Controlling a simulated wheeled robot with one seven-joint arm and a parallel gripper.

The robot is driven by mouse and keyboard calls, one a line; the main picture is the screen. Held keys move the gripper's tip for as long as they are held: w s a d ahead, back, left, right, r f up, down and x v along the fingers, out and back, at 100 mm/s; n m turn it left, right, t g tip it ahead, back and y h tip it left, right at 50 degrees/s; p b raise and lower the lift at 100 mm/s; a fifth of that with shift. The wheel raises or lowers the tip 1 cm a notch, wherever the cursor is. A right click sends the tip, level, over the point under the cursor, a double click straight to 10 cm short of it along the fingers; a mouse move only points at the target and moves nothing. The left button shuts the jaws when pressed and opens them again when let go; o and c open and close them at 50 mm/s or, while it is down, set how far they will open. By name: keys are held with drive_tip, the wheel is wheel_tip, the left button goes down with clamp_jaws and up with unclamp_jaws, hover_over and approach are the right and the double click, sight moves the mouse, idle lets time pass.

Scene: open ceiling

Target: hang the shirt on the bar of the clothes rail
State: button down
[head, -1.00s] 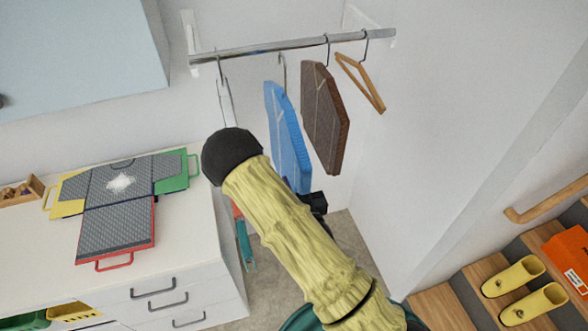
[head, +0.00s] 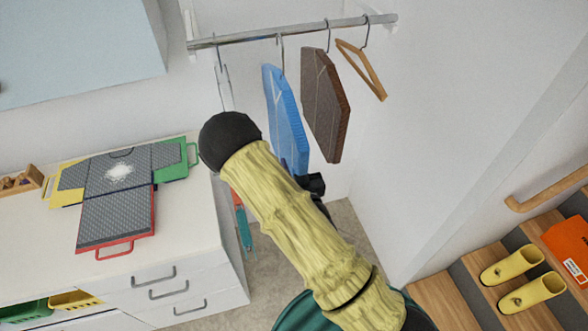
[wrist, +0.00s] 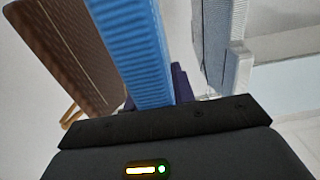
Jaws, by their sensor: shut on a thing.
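A blue, flat shirt (head: 285,118) hangs upright below the bar (head: 255,39) of the clothes rail, and also shows edge-on in the wrist view (wrist: 135,50). Its hook rises to the bar's height; I cannot tell if it rests over the bar. My gripper (wrist: 155,95) is shut on the blue shirt near its lower end. In the head view the gripper is mostly hidden behind my arm.
To the right hang a brown garment (head: 325,105) and an empty wooden hanger (head: 362,70). A thin, pale garment (head: 225,88) hangs to the left. A white dresser (head: 195,240) with a folding board (head: 115,215) stands left. Steps with yellow boots (head: 510,265) are at right.

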drive_tip(key=shift+w+a+f+b, duration=0.15)
drive_tip(key=shift+w+a+f, duration=0.5)
drive_tip(key=shift+w, duration=1.65)
drive_tip(key=shift+w+a+f+b, duration=0.1)
drive_tip(key=shift+w+a+f, duration=0.6)
drive_tip(key=shift+w, duration=1.65)
drive_tip(key=shift+w+a+f+b, duration=0.15)
drive_tip(key=shift+w+a+f, duration=0.5)
drive_tip(key=shift+w, duration=1.65)
drive_tip(key=shift+s+r, duration=0.1)
drive_tip(key=shift+s, duration=0.05)
drive_tip(key=c, duration=1.1)
unclamp_jaws()
